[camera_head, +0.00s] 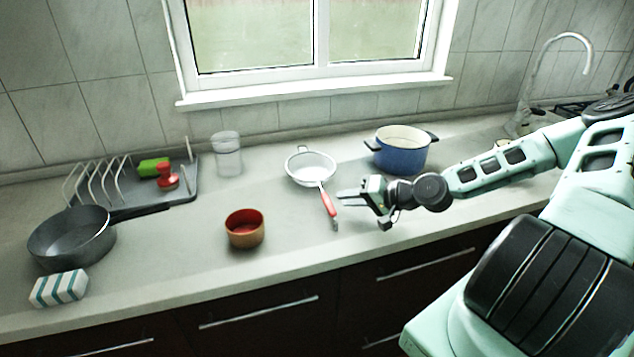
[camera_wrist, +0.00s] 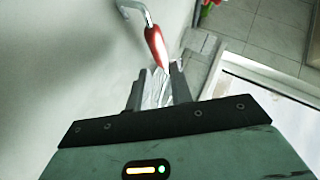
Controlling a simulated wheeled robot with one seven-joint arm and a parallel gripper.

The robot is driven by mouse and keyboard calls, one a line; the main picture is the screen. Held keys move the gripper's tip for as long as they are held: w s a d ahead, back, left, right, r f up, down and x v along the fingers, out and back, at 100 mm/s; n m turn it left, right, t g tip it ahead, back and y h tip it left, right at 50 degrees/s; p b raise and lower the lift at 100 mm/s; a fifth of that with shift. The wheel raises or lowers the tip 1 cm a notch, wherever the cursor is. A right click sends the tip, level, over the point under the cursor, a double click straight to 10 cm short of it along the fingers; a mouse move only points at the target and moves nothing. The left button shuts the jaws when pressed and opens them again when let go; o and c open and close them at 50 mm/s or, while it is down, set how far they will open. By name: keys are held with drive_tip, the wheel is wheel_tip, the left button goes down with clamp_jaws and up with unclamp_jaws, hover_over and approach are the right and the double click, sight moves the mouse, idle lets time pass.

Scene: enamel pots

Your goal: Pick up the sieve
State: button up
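The sieve has a white round bowl (camera_head: 311,168) and a red handle (camera_head: 328,203) that points toward the counter's front edge in the head view. In the wrist view, the red handle (camera_wrist: 156,46) shows beyond my fingertips, with a grey metal hook at its end. The bowl is not clear there. My gripper (camera_head: 340,198) is just right of the handle, with its fingers pointing left. The wrist view shows my gripper (camera_wrist: 157,82) with its fingers apart and a pale, glassy-looking patch between them. I cannot tell whether they touch the sieve.
A blue pot (camera_head: 402,155) stands right of the sieve, behind my gripper. A red-brown bowl (camera_head: 245,235) is to the left. A clear tumbler (camera_head: 228,157), a dish rack (camera_head: 100,184), a dark pan (camera_head: 70,244) and a striped sponge (camera_head: 60,289) are further left.

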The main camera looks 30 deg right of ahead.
sight(328, 199)
drive_tip(key=shift+w+a+f, duration=0.25)
drive_tip(key=shift+w+a, duration=0.05)
drive_tip(key=shift+w, duration=0.2)
drive_tip(key=p+x, duration=0.1)
drive_tip(key=x, duration=0.3)
drive_tip(key=shift+a+f+p, duration=0.1)
drive_tip(key=shift+a+p, duration=0.3)
drive_tip(key=shift+a, duration=0.05)
drive_tip(key=shift+w+a+f, duration=0.15)
drive_tip(key=shift+w+f, duration=0.05)
drive_tip(key=shift+w, duration=0.1)
clamp_jaws()
